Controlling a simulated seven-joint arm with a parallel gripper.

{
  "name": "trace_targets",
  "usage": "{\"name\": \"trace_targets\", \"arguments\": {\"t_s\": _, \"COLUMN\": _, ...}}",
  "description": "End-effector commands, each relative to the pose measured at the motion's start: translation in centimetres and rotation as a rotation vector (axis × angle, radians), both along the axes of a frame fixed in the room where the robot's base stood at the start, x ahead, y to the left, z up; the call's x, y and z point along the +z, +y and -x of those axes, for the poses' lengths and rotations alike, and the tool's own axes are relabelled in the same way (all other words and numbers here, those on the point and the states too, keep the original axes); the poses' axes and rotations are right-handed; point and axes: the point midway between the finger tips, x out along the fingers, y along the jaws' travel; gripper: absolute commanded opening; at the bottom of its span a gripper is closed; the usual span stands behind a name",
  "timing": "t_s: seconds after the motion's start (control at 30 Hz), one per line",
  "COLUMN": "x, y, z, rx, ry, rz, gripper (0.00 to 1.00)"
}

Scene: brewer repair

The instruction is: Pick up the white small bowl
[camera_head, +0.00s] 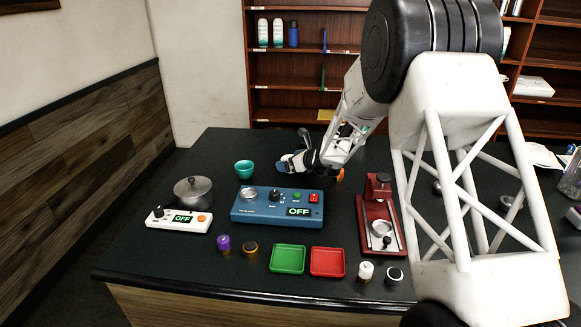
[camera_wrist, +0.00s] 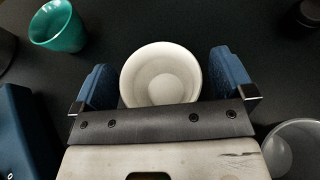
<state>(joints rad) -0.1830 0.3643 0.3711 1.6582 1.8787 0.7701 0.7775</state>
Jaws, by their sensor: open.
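The white small bowl (camera_wrist: 160,75) shows in the wrist view, upright on the dark table, with its inside visible. My gripper (camera_wrist: 164,80) is open, with one blue finger on each side of the bowl. A gap shows between each finger and the rim, and the jaws are not closed on it. In the head view my gripper (camera_head: 291,164) is low over the table behind the blue console. The bowl cannot be made out there; the gripper and arm seem to hide it.
A teal cup (camera_head: 244,169) stands left of my gripper, also in the wrist view (camera_wrist: 57,27). The blue console (camera_head: 270,212) lies in front. A pot (camera_head: 193,190), red press (camera_head: 377,210), green tray (camera_head: 288,259) and red tray (camera_head: 327,262) stand around it.

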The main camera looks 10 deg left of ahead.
Motion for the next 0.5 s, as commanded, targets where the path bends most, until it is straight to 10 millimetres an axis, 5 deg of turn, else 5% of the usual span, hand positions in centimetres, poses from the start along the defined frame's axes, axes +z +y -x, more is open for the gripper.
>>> {"name": "trace_targets", "arguments": {"t_s": 0.33, "x": 0.01, "y": 0.0, "z": 0.0, "rx": 0.0, "ry": 0.0, "rz": 0.0, "gripper": 0.98}}
{"name": "trace_targets", "arguments": {"t_s": 0.5, "x": 0.01, "y": 0.0, "z": 0.0, "rx": 0.0, "ry": 0.0, "rz": 0.0, "gripper": 0.72}}
